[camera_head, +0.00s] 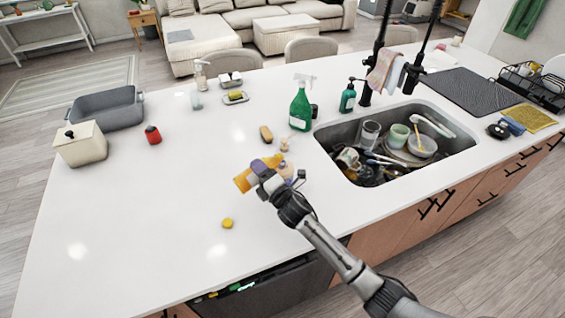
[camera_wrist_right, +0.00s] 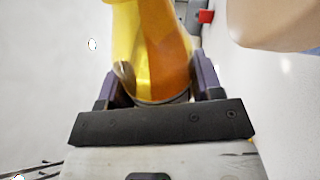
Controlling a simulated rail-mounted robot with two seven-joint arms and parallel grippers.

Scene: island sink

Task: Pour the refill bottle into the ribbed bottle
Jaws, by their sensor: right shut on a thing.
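My right gripper (camera_head: 264,178) is shut on an orange and yellow bottle (camera_head: 244,180), which looks like the refill bottle. It is held tilted, leaning to the left, over the counter. In the right wrist view the same bottle (camera_wrist_right: 150,45) stands between the fingers (camera_wrist_right: 152,90). A pale beige rounded thing (camera_wrist_right: 275,22) is close by at the upper right there. In the head view a beige thing (camera_head: 286,168) shows just behind my gripper, partly hidden; it may be the ribbed bottle, but ribs cannot be made out. My left gripper is not in view.
A small yellow round piece (camera_head: 227,223) lies on the white counter (camera_head: 130,220). The sink (camera_head: 345,190) with dishes is to the right. The left front counter is clear.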

